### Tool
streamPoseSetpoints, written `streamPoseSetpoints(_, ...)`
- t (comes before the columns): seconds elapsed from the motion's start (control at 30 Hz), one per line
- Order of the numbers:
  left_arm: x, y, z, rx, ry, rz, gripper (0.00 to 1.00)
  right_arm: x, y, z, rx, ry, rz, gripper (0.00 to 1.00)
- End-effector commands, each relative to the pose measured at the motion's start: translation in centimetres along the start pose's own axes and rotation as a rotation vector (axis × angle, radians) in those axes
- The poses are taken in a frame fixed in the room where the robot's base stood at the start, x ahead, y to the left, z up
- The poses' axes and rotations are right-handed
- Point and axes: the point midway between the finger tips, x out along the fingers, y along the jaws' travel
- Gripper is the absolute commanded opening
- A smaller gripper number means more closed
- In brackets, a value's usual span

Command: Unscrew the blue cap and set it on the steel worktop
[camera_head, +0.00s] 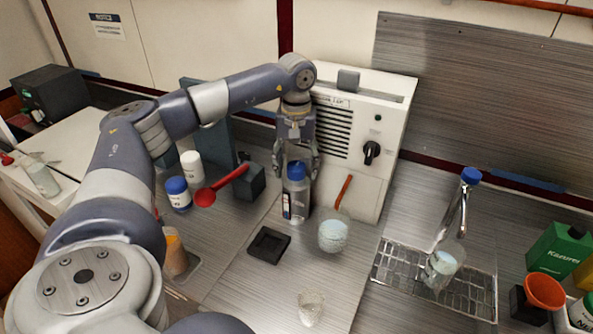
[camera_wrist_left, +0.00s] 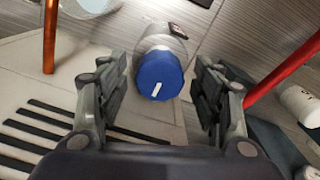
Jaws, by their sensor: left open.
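A clear bottle (camera_head: 296,203) with a blue cap (camera_head: 297,171) stands upright on the steel worktop (camera_head: 240,292), in front of the white appliance. My left gripper (camera_head: 296,166) points down over it, its fingers either side of the cap. In the left wrist view the blue cap (camera_wrist_left: 159,76), with a white mark on top, lies between the open fingers of the left gripper (camera_wrist_left: 160,84), with a gap on both sides. The cap sits on the bottle. My right gripper is not in view.
The white appliance (camera_head: 372,190) with a black knob stands close behind the bottle. Front-centre worktop is mostly clear.

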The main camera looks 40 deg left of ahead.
Motion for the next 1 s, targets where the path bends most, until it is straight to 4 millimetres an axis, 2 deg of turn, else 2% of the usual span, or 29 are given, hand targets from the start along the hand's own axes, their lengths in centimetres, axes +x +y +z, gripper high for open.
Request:
streamPoseSetpoints(0.13,-0.1,0.0,0.0,0.000,0.000,0.000,0.60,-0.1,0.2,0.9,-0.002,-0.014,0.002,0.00)
streamPoseSetpoints(0.3,-0.1,0.0,0.0,0.000,0.000,0.000,0.21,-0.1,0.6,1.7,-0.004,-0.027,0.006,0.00)
streamPoseSetpoints(0.33,-0.1,0.0,0.0,0.000,0.000,0.000,0.17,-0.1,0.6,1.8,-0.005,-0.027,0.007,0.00)
streamPoseSetpoints(0.57,-0.1,0.0,0.0,-0.042,-0.001,-0.001,0.17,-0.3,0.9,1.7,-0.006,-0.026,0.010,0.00)
streamPoseSetpoints(1.0,-0.1,0.0,0.1,-0.588,-0.001,-0.002,0.17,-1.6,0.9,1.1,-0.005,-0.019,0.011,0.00)
